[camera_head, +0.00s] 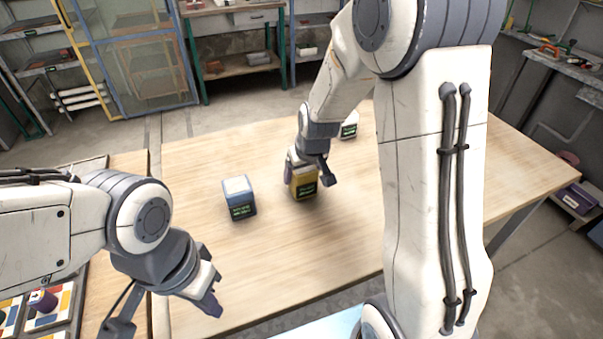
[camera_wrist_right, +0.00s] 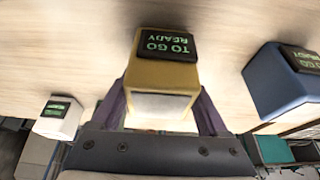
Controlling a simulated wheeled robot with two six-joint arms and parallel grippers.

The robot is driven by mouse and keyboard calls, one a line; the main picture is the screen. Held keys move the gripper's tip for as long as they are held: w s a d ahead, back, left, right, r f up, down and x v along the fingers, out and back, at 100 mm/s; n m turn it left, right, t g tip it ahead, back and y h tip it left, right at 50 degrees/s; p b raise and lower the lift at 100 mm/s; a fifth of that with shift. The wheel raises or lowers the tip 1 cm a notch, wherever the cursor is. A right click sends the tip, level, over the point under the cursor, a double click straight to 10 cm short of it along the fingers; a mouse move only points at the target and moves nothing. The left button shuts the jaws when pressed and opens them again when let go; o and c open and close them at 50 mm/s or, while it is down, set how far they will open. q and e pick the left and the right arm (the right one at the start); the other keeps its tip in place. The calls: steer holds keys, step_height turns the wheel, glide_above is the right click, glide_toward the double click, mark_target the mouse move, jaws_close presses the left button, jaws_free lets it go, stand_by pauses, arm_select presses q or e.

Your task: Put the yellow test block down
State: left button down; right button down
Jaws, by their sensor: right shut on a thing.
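The yellow test block (camera_head: 304,188) is over the middle of the wooden table, with a dark display on its side. In the right wrist view the block (camera_wrist_right: 155,75) sits between the two purple fingers of my right gripper (camera_wrist_right: 162,112), and its display reads "TO GO READY". My right gripper (camera_head: 307,176) is shut on it. The block is at or very close to the tabletop; I cannot tell whether it touches. My left gripper (camera_head: 211,296) hangs empty over the table's near left part, its finger gap unclear.
A blue block (camera_head: 239,203) stands left of the yellow one, with a gap between. A white block (camera_head: 349,128) stands farther back, partly behind my right arm. The wooden table (camera_head: 200,160) is otherwise mostly bare. A side table at left holds colored pattern cards (camera_head: 45,318).

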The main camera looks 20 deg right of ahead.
steer(key=shift+f, duration=0.15)
jaws_free()
steer(key=shift+r, duration=0.45)
steer(key=v, duration=1.1)
steer(key=s+a+n+g+y, duration=0.1)
steer(key=s+a+n+g, duration=0.15)
steer(key=s+a, duration=0.7)
steer(key=s+a+f+n+g, duration=0.1)
steer(key=s+a+n, duration=0.1)
steer(key=s, duration=0.5)
steer(key=s+a+f+n+g, duration=0.1)
steer(key=s+a+n, duration=0.1)
steer(key=s, duration=0.5)
steer(key=shift+s+a+f+p, duration=0.25)
steer(key=shift+a+f+p, duration=0.15)
steer(key=shift+a, duration=0.3)
